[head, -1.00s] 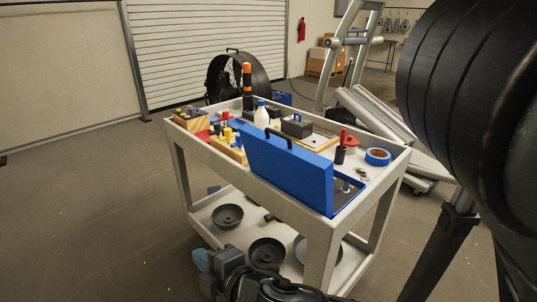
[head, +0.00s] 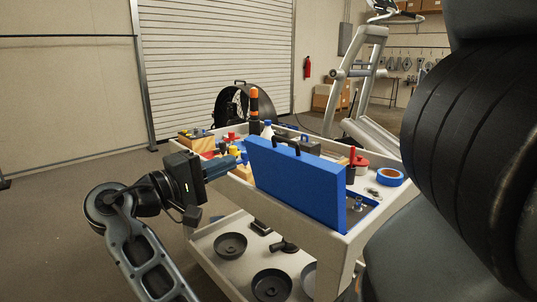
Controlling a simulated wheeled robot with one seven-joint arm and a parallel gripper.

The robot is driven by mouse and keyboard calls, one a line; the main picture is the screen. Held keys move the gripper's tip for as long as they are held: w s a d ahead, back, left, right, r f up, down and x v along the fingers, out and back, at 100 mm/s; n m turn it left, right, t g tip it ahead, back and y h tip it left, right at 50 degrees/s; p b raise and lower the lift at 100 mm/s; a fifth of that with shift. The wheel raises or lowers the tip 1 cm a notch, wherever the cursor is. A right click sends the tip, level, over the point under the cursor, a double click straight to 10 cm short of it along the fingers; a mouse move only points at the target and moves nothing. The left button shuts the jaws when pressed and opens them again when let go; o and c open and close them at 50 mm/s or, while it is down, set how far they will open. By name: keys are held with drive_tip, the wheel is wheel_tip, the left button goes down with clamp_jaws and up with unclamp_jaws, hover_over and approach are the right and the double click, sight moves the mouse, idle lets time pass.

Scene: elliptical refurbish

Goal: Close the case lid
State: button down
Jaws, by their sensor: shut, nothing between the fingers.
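The blue case stands near the front edge of the cart top. Its lid (head: 298,185) is raised nearly upright, with its broad blue face toward me and a black handle (head: 286,141) on its upper edge. Part of the case's open base (head: 362,205) shows at the right behind the lid, with small items in it; the rest is hidden by the lid. My gripper (head: 232,162) is at the left of the lid, at about the height of its upper half. It is shut and empty, and looks apart from the lid.
The grey cart (head: 293,227) carries a wooden block of tools (head: 200,143), an orange-and-black cylinder (head: 254,108), a white bottle, blue tape (head: 390,177) and a red spool. Round dark plates (head: 230,246) lie on its lower shelf. Stacked black tyres (head: 470,130) crowd the right side.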

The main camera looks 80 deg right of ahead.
sight(284, 141)
drive_tip(key=p+x, duration=0.1)
drive_tip(key=x, duration=1.3)
drive_tip(key=shift+s, duration=0.1)
